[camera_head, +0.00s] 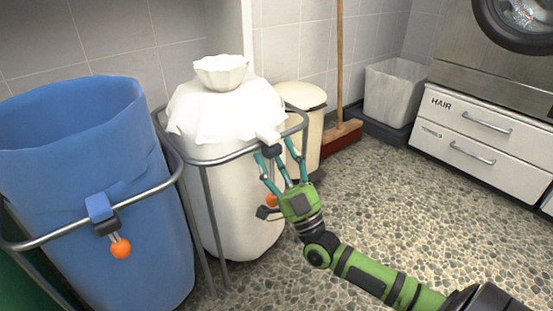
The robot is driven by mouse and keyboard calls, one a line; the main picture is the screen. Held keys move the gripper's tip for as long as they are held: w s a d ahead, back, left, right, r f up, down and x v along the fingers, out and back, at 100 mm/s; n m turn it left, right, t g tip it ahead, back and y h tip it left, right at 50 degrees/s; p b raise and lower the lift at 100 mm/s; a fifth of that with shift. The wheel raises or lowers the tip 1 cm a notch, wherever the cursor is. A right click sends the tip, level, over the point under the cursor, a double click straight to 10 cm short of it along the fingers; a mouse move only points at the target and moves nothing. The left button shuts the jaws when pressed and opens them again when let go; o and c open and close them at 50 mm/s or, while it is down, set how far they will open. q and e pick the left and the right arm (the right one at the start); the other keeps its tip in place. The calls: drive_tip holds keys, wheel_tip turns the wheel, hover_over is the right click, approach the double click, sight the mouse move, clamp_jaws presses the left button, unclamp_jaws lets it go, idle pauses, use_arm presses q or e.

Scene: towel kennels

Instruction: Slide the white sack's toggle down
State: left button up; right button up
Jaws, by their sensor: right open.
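The white sack (233,190) hangs upright in a grey metal hoop stand, with its top gathered into a ruffled neck (221,72). A white strap (267,134) comes over the hoop at its right front, with a dark toggle (271,150) below it. An orange ball (272,200) shows lower down, partly hidden by my gripper. My right gripper (279,156), green with teal fingers, is open, its fingers spread around the dark toggle. I cannot tell whether they touch it. My left gripper is out of view.
A blue sack (90,200) with its own orange-ball toggle (120,248) stands at left. Behind are a cream lidded bin (303,115), a broom (339,60), a pale bin (393,92) and white drawers (480,140). Pebbled floor (400,215) at right is clear.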

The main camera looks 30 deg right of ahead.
clamp_jaws()
drive_tip(key=shift+c, duration=0.8)
unclamp_jaws()
drive_tip(key=shift+y, duration=0.3)
drive_tip(key=shift+o, duration=0.8)
